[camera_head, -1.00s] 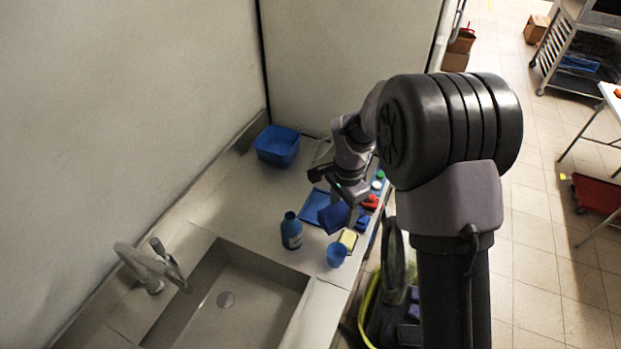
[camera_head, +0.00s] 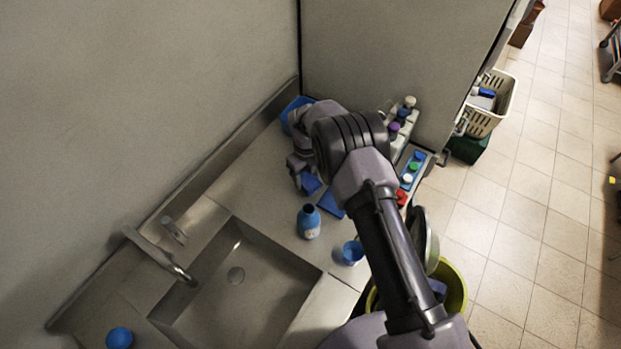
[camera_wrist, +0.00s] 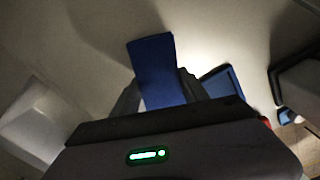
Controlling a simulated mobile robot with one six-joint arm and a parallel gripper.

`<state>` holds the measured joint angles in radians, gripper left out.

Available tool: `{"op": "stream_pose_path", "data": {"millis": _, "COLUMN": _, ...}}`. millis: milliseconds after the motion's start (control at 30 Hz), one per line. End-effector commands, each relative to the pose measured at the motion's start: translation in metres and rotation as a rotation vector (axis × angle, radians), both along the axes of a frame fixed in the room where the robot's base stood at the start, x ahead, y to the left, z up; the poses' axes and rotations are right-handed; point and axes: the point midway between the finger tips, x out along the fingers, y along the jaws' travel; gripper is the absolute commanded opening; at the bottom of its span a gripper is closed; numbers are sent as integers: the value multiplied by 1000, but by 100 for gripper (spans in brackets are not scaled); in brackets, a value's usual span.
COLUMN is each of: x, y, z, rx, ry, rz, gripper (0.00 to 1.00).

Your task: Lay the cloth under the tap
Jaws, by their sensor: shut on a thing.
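The blue cloth (camera_wrist: 155,70) is held between the fingers of my gripper (camera_wrist: 160,95) in the wrist view. In the head view the cloth (camera_head: 311,184) hangs below my gripper (camera_head: 300,178), above the counter behind the sink. The tap (camera_head: 160,255) arches over the left side of the grey sink (camera_head: 215,315), left of and nearer than my gripper. My arm hides part of the counter.
A blue tub (camera_head: 291,108) is at the back corner, partly hidden. A flat blue tray (camera_head: 331,203) lies nearby. A blue round thing (camera_head: 119,338) is at lower left.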

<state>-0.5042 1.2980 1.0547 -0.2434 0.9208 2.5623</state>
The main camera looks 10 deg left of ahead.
Motion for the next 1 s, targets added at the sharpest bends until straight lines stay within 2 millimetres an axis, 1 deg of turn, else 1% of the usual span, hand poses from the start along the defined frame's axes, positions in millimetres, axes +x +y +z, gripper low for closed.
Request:
{"op": "stream_pose_path", "data": {"millis": 100, "x": 0, "y": -1, "z": -23, "rx": 0, "ry": 1, "rz": 0, "gripper": 12}}
{"op": "stream_pose_path", "data": {"millis": 133, "x": 0, "y": 0, "z": -28, "rx": 0, "ry": 0, "rz": 0, "gripper": 12}}
{"op": "stream_pose_path", "data": {"millis": 533, "x": 0, "y": 0, "z": -33, "rx": 1, "ry": -1, "rz": 1, "gripper": 12}}
{"op": "stream_pose_path", "data": {"millis": 567, "x": 0, "y": 0, "z": -32, "rx": 1, "ry": -1, "rz": 1, "gripper": 58}}
{"op": "stream_pose_path", "data": {"millis": 633, "x": 0, "y": 0, "z": -32, "rx": 1, "ry": -1, "rz": 1, "gripper": 72}}
{"op": "stream_pose_path", "data": {"millis": 667, "x": 0, "y": 0, "z": -32, "rx": 1, "ry": -1, "rz": 1, "gripper": 74}}
{"op": "stream_pose_path", "data": {"millis": 900, "x": 0, "y": 0, "z": -32, "rx": 1, "ry": -1, "rz": 1, "gripper": 74}}
{"op": "stream_pose_path", "data": {"millis": 1000, "x": 0, "y": 0, "z": -25, "rx": 0, "ry": 0, "rz": 1, "gripper": 74}}
